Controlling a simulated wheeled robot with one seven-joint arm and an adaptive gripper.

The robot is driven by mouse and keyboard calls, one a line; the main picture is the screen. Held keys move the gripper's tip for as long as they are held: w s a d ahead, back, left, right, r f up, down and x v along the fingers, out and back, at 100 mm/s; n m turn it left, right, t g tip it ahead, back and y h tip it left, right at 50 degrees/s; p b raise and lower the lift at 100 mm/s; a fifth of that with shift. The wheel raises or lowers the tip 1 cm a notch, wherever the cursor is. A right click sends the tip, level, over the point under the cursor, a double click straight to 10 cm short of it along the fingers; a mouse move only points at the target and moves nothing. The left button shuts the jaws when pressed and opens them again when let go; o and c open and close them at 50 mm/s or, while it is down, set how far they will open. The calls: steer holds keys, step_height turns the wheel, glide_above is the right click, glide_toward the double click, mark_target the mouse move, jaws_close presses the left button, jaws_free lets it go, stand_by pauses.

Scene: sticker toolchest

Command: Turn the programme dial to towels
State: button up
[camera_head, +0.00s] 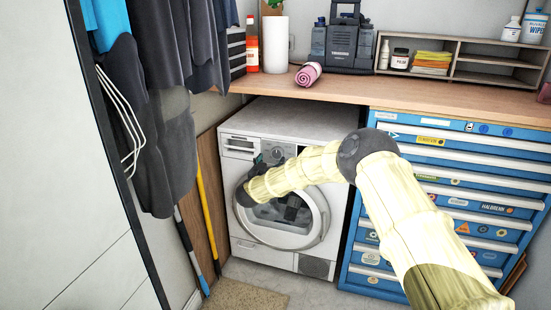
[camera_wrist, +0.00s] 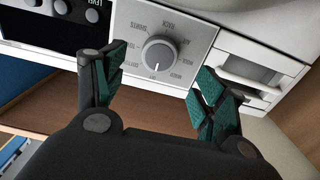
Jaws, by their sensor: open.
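The programme dial (camera_wrist: 158,56) is a grey round knob on the washing machine's light grey panel, ringed by small printed labels that are too blurred to read surely. A white pointer mark sits on the dial's lower side in the wrist view, which is turned upside down. My gripper (camera_wrist: 158,82) is open, its green-padded fingers apart on either side of the dial and not visibly touching it. In the head view the white washing machine (camera_head: 262,133) stands under the bench, and my gripper (camera_head: 266,163) is at its control panel near the dial (camera_head: 277,152).
A wooden bench top (camera_head: 400,97) runs above the machine. A blue tool chest (camera_head: 356,240) stands right of it. Hanging clothes (camera_head: 170,130) and a yellow pole (camera_head: 207,215) are at left. A display (camera_wrist: 45,28) with buttons lies beside the dial panel.

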mark_target(276, 154)
steer(key=shift+x, duration=3.05)
steer(key=c, duration=1.1)
